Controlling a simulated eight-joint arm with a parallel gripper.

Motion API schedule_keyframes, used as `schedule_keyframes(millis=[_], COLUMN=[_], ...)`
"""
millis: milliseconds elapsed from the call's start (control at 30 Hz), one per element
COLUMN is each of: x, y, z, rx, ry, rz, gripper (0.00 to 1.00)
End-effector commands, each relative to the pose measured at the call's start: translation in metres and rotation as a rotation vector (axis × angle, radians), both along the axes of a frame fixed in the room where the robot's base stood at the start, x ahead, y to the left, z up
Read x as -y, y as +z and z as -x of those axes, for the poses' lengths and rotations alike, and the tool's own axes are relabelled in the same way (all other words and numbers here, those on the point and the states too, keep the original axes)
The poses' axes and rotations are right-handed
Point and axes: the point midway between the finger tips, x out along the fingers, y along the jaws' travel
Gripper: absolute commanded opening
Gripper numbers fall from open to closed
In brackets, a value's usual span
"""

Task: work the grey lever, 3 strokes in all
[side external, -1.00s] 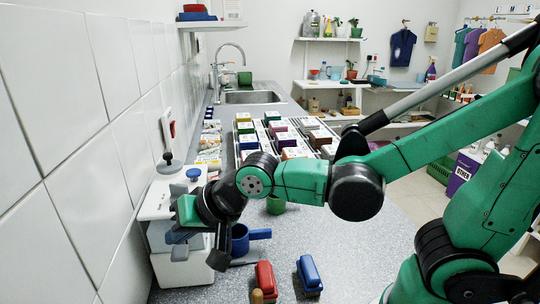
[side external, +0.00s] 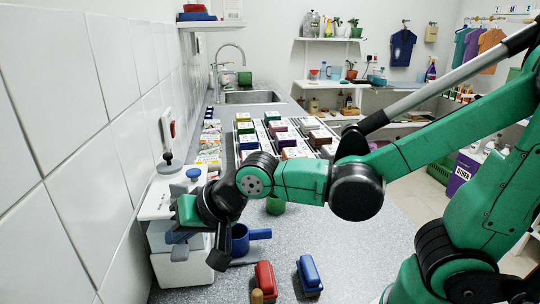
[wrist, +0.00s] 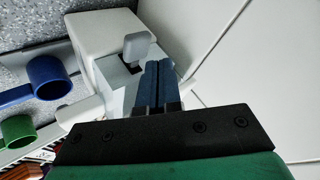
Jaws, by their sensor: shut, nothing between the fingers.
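The grey lever (wrist: 140,50) shows in the wrist view, sticking out of a slot in the white machine (wrist: 103,35). My gripper (wrist: 155,72) is shut and empty, its two dark blue fingers side by side. The fingertips are right beside the lever; I cannot tell whether they touch it. In the side external view the white machine (side external: 158,206) stands on the counter against the tiled wall. My gripper (side external: 176,240) is at its front there, and my wrist hides part of the machine. The lever is hard to tell from my fingers in that view.
A blue cup with a handle (side external: 240,242) stands close to the right of my gripper, with a green cup (side external: 275,205) behind. A red block (side external: 265,278) and a blue block (side external: 309,274) lie in front. The tiled wall (side external: 110,150) is close on the left.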

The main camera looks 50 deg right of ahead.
Motion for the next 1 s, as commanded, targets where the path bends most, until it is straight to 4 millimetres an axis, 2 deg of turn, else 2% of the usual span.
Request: schedule_keyframes(millis=[700, 1000], x=[0.0000, 0.0000], y=[-0.0002, -0.0082], z=[0.0000, -0.0001], rx=[0.000, 0.000], ry=[0.000, 0.000], rz=[0.000, 0.000], gripper=[0.00, 0.00])
